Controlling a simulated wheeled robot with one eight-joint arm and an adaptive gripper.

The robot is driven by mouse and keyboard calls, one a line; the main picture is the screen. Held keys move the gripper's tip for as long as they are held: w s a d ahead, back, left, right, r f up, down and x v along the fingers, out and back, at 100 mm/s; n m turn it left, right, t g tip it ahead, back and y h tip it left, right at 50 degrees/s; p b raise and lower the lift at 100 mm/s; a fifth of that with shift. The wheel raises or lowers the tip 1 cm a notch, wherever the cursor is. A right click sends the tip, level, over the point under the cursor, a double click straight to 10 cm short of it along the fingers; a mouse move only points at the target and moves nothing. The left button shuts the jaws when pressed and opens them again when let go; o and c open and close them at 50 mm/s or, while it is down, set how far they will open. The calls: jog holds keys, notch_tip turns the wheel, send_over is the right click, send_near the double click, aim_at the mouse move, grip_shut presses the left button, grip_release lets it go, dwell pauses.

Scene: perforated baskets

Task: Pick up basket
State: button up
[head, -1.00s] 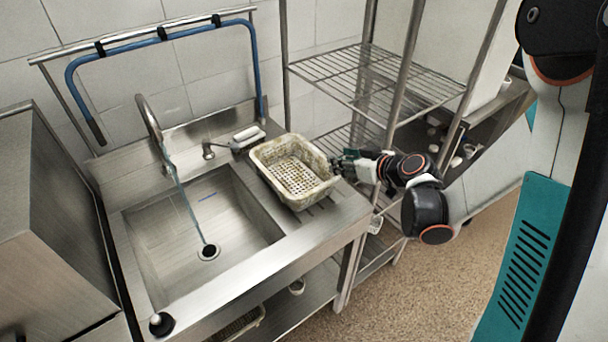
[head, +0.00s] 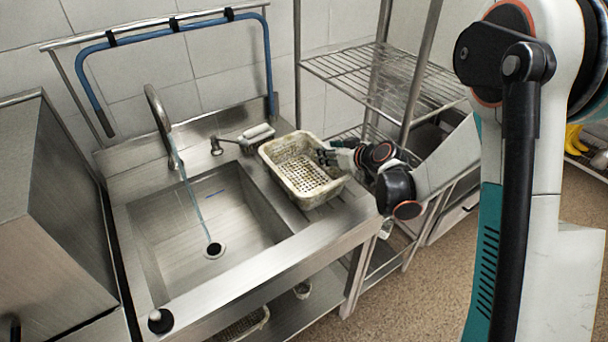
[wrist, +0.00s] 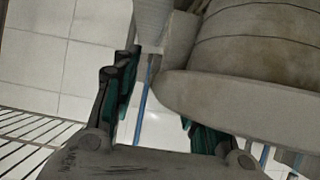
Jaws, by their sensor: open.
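A dirty white perforated basket (head: 300,170) stands on the steel counter right of the sink in the head view. My gripper (head: 328,156) is at the basket's right wall, near its rim. In the wrist view my gripper (wrist: 165,115) is open, with its dark green fingers spread apart. The basket's stained rim and outer wall (wrist: 240,95) fill the right of that view, and the right finger is partly hidden behind the rim. I cannot tell whether the fingers touch the wall.
The sink (head: 215,225) with running water lies left of the basket, with a tap (head: 158,115) behind it. A wire shelf rack (head: 375,75) stands behind and right of my gripper. A white brush-like item (head: 257,132) lies behind the basket.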

jog(key=shift+w+a+f, duration=0.35)
jog(key=shift+w, duration=0.15)
jog(key=shift+r, duration=0.1)
jog(key=shift+c, duration=0.5)
grip_shut()
jog(key=shift+s, duration=0.1)
jog(key=shift+r, duration=0.1)
notch_tip(320, 180, up, 20)
jog(key=p, duration=0.6)
jog(key=shift+p, duration=0.35)
jog(key=c, duration=0.8)
grip_release()
grip_shut()
